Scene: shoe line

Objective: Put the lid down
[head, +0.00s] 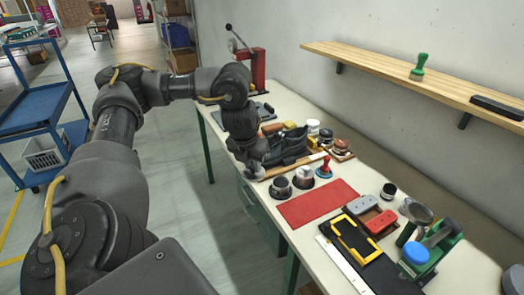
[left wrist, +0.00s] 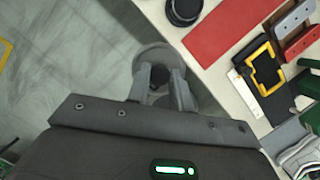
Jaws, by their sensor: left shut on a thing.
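My left gripper (head: 252,165) hangs at the near edge of the workbench, beside the dark shoe. In the left wrist view its two fingers (left wrist: 160,88) are closed on the dark knob of a round grey lid (left wrist: 147,58). The lid is at the bench's edge and appears over the floor; its height is hard to judge. In the head view the lid (head: 254,175) is a small pale disc under the gripper. My right gripper is out of view.
A red mat (head: 318,203) lies bare on the white bench. A black shoe (head: 285,148), a red-handled stamp (head: 325,168), brushes and jars crowd the area behind. A black tray with a yellow frame (head: 357,238) and a green tool stand (head: 430,250) are at right.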

